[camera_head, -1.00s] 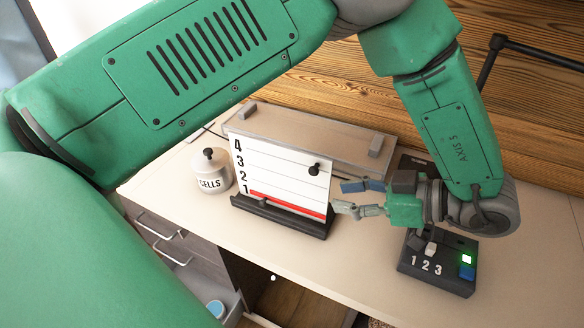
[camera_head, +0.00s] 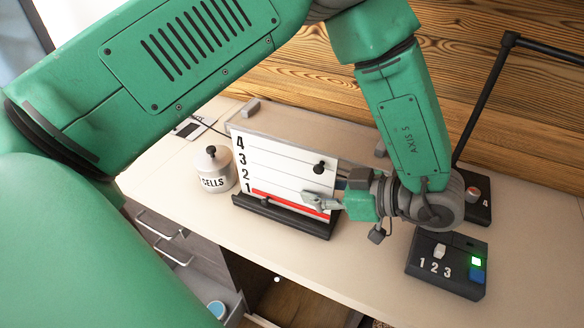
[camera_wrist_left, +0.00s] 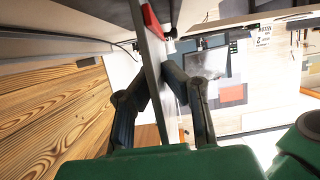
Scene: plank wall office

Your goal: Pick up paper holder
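The paper holder (camera_head: 285,165) is a white upright board with numbers 1 to 4, a red stripe at the bottom, a black knob and a black base (camera_head: 285,216). It stands on the desk. My left gripper (camera_head: 328,200) is at its right edge, with one finger in front of the board and the other hidden behind it. In the left wrist view the board (camera_wrist_left: 148,50) shows nearly edge-on between the two fingers (camera_wrist_left: 158,85). Both pads are very close to it; I cannot tell whether they press on it. My right gripper is not in view.
A white "CELLS" jar (camera_head: 213,170) stands left of the board. A long low grey-rimmed tray (camera_head: 245,108) lies behind it. A black button box (camera_head: 447,263) with a green light is at right, and another box with a red button (camera_head: 474,194) is behind it. The front desk surface is clear.

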